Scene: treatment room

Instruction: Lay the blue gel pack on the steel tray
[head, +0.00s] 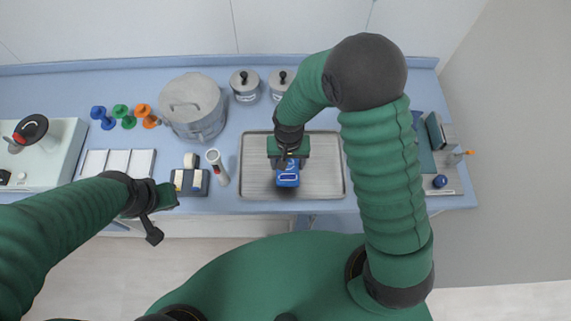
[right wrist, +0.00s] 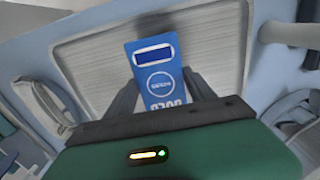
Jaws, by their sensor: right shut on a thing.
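The blue gel pack (head: 287,177) is held in my right gripper (head: 287,163), over the front middle of the steel tray (head: 321,167). In the right wrist view the pack (right wrist: 156,76) is a flat blue piece with white print and a dark blue window, between the two dark fingers. The tray (right wrist: 205,45) shows behind it there. I cannot tell whether the pack touches the tray. My left gripper (head: 162,214) is empty, in front of the counter's front edge; its fingers look spread.
Left of the tray stand a white-and-red cylinder (head: 217,166), a dark holder with pale items (head: 190,183) and a large steel pot (head: 194,107). Two small lidded jars (head: 245,84) stand behind the tray. A board with a blue ball (head: 440,181) is at right. The tray is otherwise bare.

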